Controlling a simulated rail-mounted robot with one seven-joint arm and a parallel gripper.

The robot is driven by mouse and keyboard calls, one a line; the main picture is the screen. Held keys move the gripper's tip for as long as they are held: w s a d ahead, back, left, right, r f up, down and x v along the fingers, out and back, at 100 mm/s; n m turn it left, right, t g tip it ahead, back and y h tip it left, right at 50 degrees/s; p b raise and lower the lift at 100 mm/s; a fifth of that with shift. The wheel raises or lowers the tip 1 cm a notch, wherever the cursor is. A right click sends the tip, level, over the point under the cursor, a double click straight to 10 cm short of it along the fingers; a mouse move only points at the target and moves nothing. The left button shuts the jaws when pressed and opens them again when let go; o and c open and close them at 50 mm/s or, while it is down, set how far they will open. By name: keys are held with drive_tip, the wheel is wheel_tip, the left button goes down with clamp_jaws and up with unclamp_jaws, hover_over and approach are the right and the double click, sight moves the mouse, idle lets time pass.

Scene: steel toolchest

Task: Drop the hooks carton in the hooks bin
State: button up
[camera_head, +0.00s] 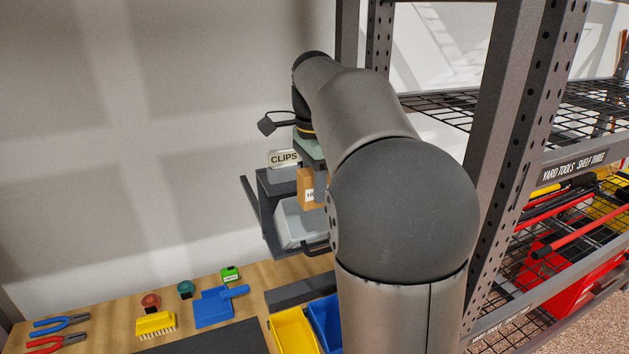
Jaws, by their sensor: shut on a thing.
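My gripper (315,166) is at the middle of the head view, partly hidden by my arm. It is shut on a brown carton (305,188) with a white label, of which only "HO" can be read. The carton hangs above a light grey bin (298,224) in a dark grey holder (264,200) against the wall. A sign reading "CLIPS" (284,158) stands at the back of this holder, left of the carton. No bin label reading hooks is visible. My arm hides the area to the right of the carton.
A yellow bin (294,331) and a blue bin (327,320) stand at the bench front. A steel shelf post (505,130) rises close right of my arm.

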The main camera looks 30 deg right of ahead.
drive_tip(key=shift+f+b, duration=0.5)
drive_tip(key=shift+f, duration=0.4)
drive_tip(key=o, duration=1.1)
drive_tip(key=shift+s+r, duration=0.1)
